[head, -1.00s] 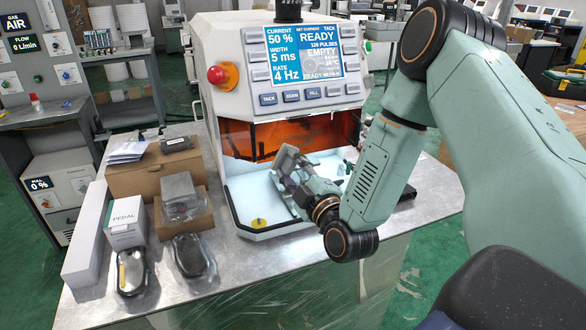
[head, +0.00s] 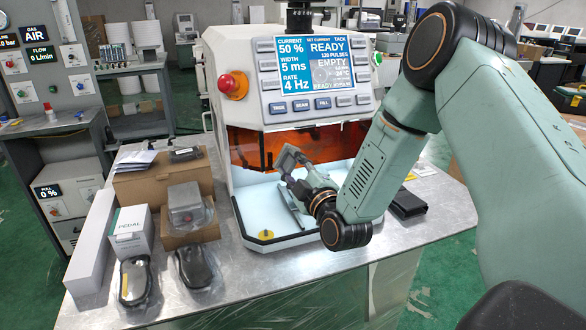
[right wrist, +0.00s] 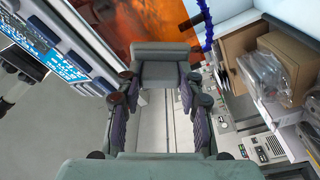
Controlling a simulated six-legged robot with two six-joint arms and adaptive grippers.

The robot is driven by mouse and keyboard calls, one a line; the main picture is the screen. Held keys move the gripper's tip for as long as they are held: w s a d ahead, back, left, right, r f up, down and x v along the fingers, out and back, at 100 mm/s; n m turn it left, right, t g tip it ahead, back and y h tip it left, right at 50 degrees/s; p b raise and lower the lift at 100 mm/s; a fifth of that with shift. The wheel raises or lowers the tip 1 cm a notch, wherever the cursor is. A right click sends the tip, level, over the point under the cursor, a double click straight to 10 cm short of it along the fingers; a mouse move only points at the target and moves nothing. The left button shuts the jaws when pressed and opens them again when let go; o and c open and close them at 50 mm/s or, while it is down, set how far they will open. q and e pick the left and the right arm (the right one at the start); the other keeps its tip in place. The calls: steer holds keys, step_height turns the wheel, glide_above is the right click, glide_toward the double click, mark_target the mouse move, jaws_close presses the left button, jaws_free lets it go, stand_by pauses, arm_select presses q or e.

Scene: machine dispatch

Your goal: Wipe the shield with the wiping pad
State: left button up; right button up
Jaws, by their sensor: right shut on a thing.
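The shield is the orange see-through panel (head: 335,140) across the front of the machine's bay; it also shows in the right wrist view (right wrist: 125,30). My right gripper (head: 290,168) is in front of the shield's lower left part, above the white bay floor. In the right wrist view my right gripper (right wrist: 162,82) is shut on the wiping pad (right wrist: 163,52), a grey block across the fingertips. The pad shows in the head view as a grey piece (head: 284,157) at the gripper's tip. I cannot tell whether it touches the shield. My left gripper is not in view.
The machine's control panel (head: 318,80) is above the shield, with a red button (head: 232,84) at its left. Cardboard boxes (head: 165,181), a pedal box (head: 132,232) and bagged dark items (head: 195,262) crowd the table's left. A black case (head: 407,203) lies right of the bay.

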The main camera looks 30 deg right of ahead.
steer(key=shift+w+a, duration=0.1)
steer(key=shift+w+d, duration=0.25)
steer(key=shift+w, duration=0.65)
stand_by(0.4)
